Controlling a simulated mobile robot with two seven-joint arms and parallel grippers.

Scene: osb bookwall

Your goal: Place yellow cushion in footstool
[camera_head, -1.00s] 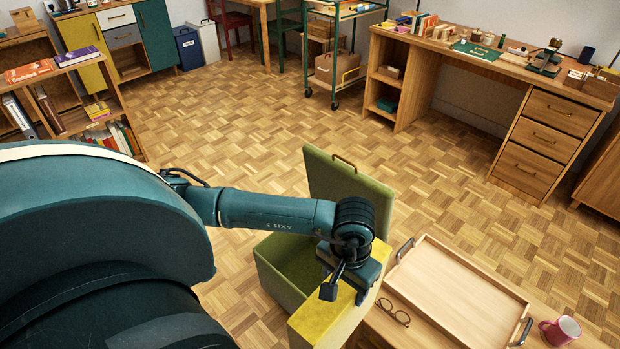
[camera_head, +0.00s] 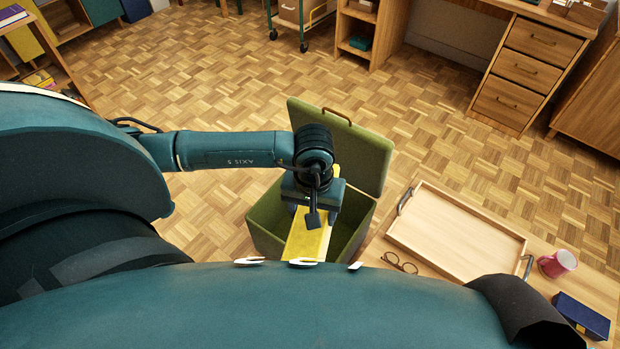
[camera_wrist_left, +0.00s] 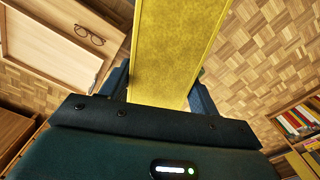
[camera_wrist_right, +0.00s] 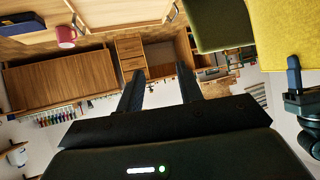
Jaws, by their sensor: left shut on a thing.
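The yellow cushion (camera_head: 308,238) is held by my left gripper (camera_head: 313,208), over the open green footstool (camera_head: 267,217). In the left wrist view the cushion (camera_wrist_left: 175,50) sits between the two fingers (camera_wrist_left: 160,88). The footstool's lid (camera_head: 352,150) stands raised at the back, with a handle on its top edge. The cushion's lower end is hidden, so I cannot tell how far it reaches into the box. My right gripper (camera_wrist_right: 158,92) is open and empty in the right wrist view, where the cushion (camera_wrist_right: 285,50) shows at the right.
A low wooden table right of the footstool bears a wooden tray (camera_head: 455,229), glasses (camera_head: 400,262), a pink mug (camera_head: 558,263) and a dark blue box (camera_head: 582,315). A drawer desk (camera_head: 515,75) stands at the back right. The parquet floor between is clear.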

